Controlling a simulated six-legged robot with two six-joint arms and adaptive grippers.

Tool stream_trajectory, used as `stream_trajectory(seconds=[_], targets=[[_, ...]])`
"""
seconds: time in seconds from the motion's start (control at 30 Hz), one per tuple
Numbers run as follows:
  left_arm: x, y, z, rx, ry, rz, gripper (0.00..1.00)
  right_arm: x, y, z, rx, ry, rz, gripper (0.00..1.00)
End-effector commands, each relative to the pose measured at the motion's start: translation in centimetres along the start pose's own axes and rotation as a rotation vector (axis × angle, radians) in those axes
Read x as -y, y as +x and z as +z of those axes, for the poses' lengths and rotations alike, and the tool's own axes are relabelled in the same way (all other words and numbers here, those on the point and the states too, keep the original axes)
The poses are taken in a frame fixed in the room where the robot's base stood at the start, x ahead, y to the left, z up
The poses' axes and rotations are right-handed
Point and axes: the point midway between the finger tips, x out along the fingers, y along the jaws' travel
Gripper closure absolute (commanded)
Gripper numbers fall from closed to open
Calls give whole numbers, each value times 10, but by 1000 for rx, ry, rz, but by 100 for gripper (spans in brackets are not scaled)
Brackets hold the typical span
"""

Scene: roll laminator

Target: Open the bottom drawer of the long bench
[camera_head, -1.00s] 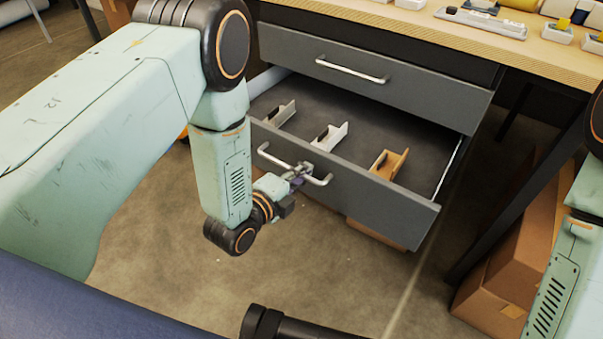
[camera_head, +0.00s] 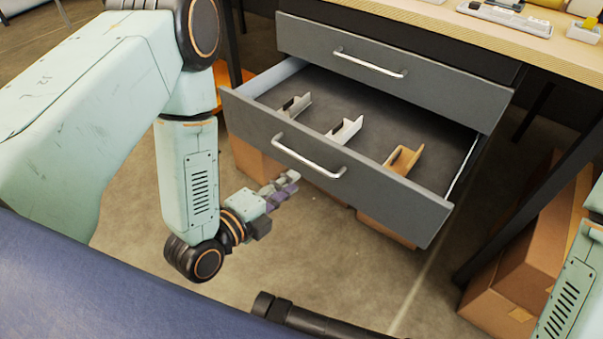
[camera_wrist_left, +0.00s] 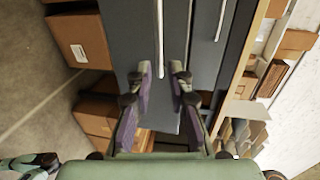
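The long bench (camera_head: 560,52) has a wooden top and grey drawers. Its bottom drawer (camera_head: 385,200) is pulled well out, and its inside shows. The drawer's silver bar handle (camera_head: 308,160) is free. My left gripper (camera_head: 291,181) is below and in front of the handle, apart from it. In the left wrist view the gripper's purple-padded fingers (camera_wrist_left: 160,70) are spread with nothing between them, and the handle (camera_wrist_left: 160,30) lies beyond the tips. My right gripper is out of view; only part of that arm shows at the right edge.
The upper drawer (camera_head: 390,75) is shut. Several small bracket-like pieces, one of them tan (camera_head: 404,160), lie in the open drawer. Cardboard boxes (camera_head: 515,270) stand at the right, and others are under the drawer.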

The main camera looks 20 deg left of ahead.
Motion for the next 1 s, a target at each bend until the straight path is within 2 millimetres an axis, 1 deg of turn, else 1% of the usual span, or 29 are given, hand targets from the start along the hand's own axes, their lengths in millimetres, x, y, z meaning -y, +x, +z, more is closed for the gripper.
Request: stream_trajectory(seconds=[0.03,0.1,0.23,0.8,0.9,0.97,1.0], targets=[[-1,-7,1,4,-2,2,81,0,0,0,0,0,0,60],[0,-14,1,2,-2,1,81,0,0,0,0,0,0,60],[0,-20,0,1,-1,-2,81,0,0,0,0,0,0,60],[1,-21,0,0,-8,-2,81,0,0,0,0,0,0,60],[-2,-21,-1,-3,-76,11,81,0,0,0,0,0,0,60],[-10,-21,-2,-5,-160,46,81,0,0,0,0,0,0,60],[-17,-22,-2,0,-230,81,81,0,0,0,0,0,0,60]])
